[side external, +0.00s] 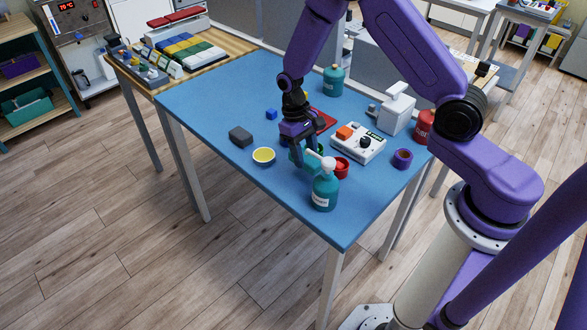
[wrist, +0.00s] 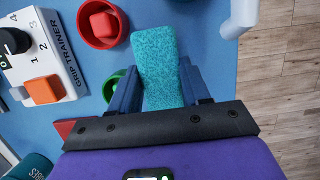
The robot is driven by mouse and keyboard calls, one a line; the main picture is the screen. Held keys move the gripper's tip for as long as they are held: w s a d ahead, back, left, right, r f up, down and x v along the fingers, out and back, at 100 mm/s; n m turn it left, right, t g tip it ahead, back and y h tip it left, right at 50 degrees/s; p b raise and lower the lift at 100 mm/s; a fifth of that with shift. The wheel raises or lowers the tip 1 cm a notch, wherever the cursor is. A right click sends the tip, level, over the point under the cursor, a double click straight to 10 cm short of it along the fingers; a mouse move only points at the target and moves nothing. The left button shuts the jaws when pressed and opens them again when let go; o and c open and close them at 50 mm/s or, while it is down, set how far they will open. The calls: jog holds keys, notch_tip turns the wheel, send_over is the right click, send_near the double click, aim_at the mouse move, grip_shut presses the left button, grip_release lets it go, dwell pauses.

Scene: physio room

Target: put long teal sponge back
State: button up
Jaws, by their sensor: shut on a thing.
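A long teal sponge (wrist: 160,68) is pinched between the two fingers of my gripper (wrist: 158,92) in the wrist view. Its far end sticks out beyond the fingertips. In the side external view my gripper (side external: 306,150) is over the blue table, behind the teal pump bottle, and the sponge (side external: 298,158) shows only partly around the fingers. I cannot tell whether the sponge touches the table.
Close by are a teal pump bottle (side external: 325,192), a red bowl (side external: 342,168) with a red block, a green bowl (wrist: 112,84) and the grip trainer (side external: 358,145). A yellow-filled bowl (side external: 263,156) and a grey block (side external: 240,136) lie left.

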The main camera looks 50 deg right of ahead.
jog(key=shift+a+f, duration=0.75)
jog(key=shift+a, duration=0.35)
jog(key=shift+a+f, duration=0.75)
jog(key=shift+a, duration=0.35)
jog(key=o, duration=1)
jog(key=shift+f, duration=0.1)
